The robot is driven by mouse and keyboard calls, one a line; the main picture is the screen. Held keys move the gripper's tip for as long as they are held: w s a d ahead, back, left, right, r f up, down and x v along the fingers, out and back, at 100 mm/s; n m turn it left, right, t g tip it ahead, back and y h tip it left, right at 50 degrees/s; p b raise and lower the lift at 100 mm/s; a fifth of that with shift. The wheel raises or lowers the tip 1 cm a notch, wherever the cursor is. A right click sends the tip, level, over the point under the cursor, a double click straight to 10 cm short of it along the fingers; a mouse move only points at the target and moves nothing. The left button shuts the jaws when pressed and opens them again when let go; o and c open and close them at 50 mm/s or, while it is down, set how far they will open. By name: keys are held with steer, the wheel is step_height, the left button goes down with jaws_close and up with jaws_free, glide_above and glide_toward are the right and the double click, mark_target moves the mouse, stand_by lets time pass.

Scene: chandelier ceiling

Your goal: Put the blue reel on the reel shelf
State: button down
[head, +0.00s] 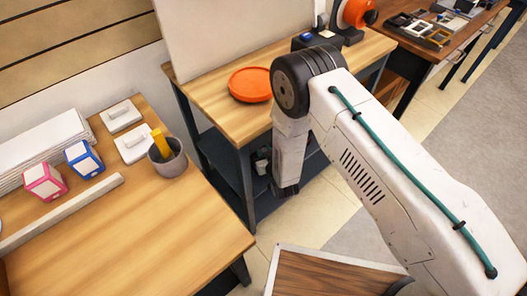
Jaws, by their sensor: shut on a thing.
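My arm bends at a dark joint and reaches down in front of the bench at the centre of the head view. The dark end at my gripper (285,188) is beside the bench's lower shelf. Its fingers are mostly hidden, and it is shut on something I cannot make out. I cannot identify a blue reel. A blue-and-white block (83,158) stands on the left table next to a pink-and-white block (45,181), both apart from my gripper. I cannot tell which surface is the reel shelf.
The left table (150,235) has a clear front and holds a grey cup (167,158). An orange dish (250,84) lies on the bench (208,94). An orange spool (357,12) is behind. A wood-topped surface (325,275) stands at the bottom.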

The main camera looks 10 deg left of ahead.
steer(key=shift+w+a, duration=0.25)
steer(key=shift+w, duration=0.25)
steer(key=shift+w+a, duration=0.2)
steer(key=shift+w, duration=0.25)
steer(key=shift+w+f, duration=0.2)
steer(key=shift+f, duration=1.65)
steer(key=shift+f, duration=0.15)
steer(key=c, duration=1.1)
jaws_free()
steer(key=shift+c, duration=0.2)
